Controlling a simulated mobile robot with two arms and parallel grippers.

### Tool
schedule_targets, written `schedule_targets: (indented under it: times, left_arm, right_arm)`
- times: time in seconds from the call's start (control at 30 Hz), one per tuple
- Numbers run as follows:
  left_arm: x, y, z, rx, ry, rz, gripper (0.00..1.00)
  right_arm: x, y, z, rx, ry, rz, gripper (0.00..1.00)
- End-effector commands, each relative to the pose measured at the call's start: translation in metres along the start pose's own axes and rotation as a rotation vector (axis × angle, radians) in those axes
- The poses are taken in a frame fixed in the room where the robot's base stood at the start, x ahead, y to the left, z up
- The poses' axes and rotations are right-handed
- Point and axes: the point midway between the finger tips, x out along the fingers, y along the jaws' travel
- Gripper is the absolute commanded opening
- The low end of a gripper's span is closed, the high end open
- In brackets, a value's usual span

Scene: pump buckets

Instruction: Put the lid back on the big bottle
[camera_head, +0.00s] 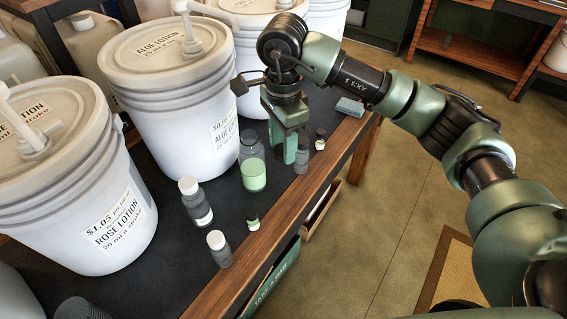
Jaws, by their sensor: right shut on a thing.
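A clear, wide bottle (254,176), the largest of the small bottles, stands on the dark bench top with pale green liquid in its lower part. I see no lid on its top. My right gripper (290,152) points down just right of this bottle, close to the bench. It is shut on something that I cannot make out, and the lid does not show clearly. A small grey bottle (301,162) stands just beside the fingers. My left gripper is not in view.
White-capped bottles (195,202) (218,250) and a small dark-capped bottle (252,218) stand nearer. Another dark-capped bottle (320,140) is farther right. Large white pump buckets (180,118) (75,190) line the left. The wooden bench edge (265,237) runs along the right.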

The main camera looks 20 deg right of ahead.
Motion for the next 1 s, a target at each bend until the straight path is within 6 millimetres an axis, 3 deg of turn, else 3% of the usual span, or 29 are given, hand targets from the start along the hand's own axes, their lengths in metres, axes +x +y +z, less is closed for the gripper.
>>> schedule_targets:
  times: [0.2, 0.67, 0.83, 1.0]
  left_arm:
    - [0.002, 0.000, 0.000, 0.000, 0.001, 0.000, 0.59]
    - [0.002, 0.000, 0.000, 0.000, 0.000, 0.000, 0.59]
    - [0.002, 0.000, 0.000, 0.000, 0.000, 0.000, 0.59]
    - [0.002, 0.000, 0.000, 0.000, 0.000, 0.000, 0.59]
  right_arm:
    - [-0.014, 0.000, 0.000, 0.001, 0.000, 0.000, 0.01]
    - [-0.013, 0.004, -0.002, -0.047, 0.004, -0.003, 0.01]
    - [-0.001, 0.032, -0.009, -0.374, 0.022, -0.021, 0.01]
    - [0.017, 0.082, -0.015, -0.849, 0.030, -0.016, 0.01]
